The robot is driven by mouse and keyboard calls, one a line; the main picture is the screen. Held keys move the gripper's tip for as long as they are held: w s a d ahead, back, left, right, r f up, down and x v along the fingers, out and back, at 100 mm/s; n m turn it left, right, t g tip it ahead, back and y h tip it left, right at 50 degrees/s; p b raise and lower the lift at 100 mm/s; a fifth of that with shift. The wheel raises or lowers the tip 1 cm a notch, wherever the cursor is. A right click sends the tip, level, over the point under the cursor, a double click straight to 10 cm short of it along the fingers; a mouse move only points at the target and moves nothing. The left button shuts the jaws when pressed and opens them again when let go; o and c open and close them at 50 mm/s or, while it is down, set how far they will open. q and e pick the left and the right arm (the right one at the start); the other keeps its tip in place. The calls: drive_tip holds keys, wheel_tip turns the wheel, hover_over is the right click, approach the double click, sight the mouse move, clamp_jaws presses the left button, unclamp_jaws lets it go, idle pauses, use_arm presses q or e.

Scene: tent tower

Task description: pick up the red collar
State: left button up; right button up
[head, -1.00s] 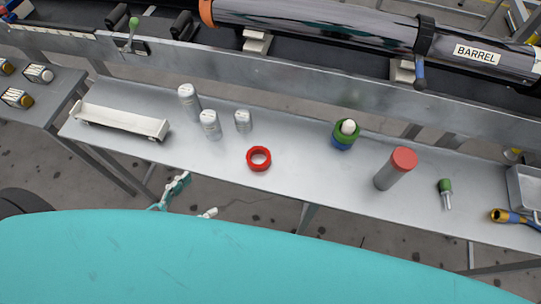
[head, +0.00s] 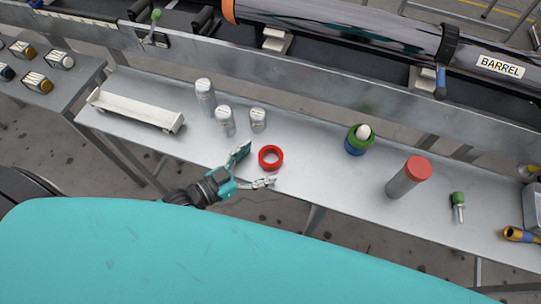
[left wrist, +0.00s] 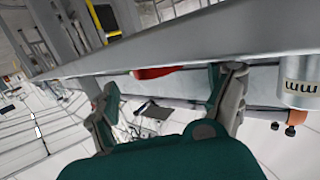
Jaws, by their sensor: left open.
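The red collar (head: 271,158) is a short ring lying flat on the grey metal bench (head: 310,182), near its front edge. In the left wrist view part of the collar (left wrist: 155,72) shows as a red band between the fingers. My left gripper (head: 257,167) is open at the front edge of the bench, just left of the collar. Its fingers spread toward the collar, one at the far side and one at the near side. The left wrist view shows the left gripper (left wrist: 165,95) with nothing between its fingertips. My right gripper is not in view.
Several grey-white cylinders (head: 225,121) stand just behind the collar. A white tray (head: 135,108) lies to the left. A green and blue ring stack (head: 356,146) and a red-capped cylinder (head: 408,178) stand to the right. The bench between the collar and stack is clear.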

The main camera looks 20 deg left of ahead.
sight(278, 152)
use_arm(q)
drive_tip(key=x, duration=0.3)
drive_tip(key=shift+w+d, duration=0.1)
drive_tip(key=shift+d, duration=0.05)
drive_tip(key=shift+c, duration=0.4)
drive_tip(key=shift+r, duration=0.1)
drive_tip(key=c, duration=1.3)
